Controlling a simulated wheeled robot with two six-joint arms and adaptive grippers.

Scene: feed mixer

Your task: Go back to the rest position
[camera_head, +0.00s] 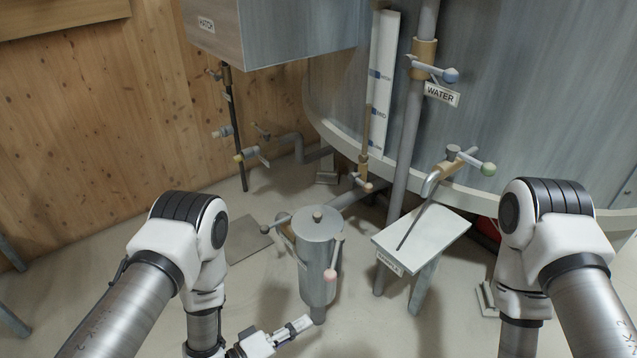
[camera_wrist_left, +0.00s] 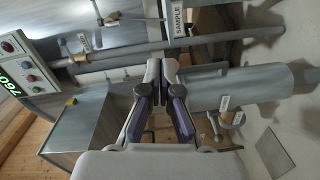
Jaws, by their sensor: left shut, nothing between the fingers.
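My left gripper (camera_head: 304,325) is low in the head view, in front of the foot of the grey metal cylinder (camera_head: 318,262), pointing right. Its fingers are together with nothing between them. In the left wrist view my left gripper (camera_wrist_left: 162,66) also shows with its dark fingertips together and empty. My left arm comes in from the left and bends down at the elbow. My right arm comes in from the right and bends down; its gripper is below the picture edge and hidden.
The cylinder has a pink-knobbed lever (camera_head: 331,274). A small grey table (camera_head: 436,236) stands to its right under a green-knobbed valve (camera_head: 487,169). A large tank (camera_head: 530,100) with a WATER label (camera_head: 441,94) fills the back. A wooden wall (camera_head: 90,110) is at left. Floor is open at front left.

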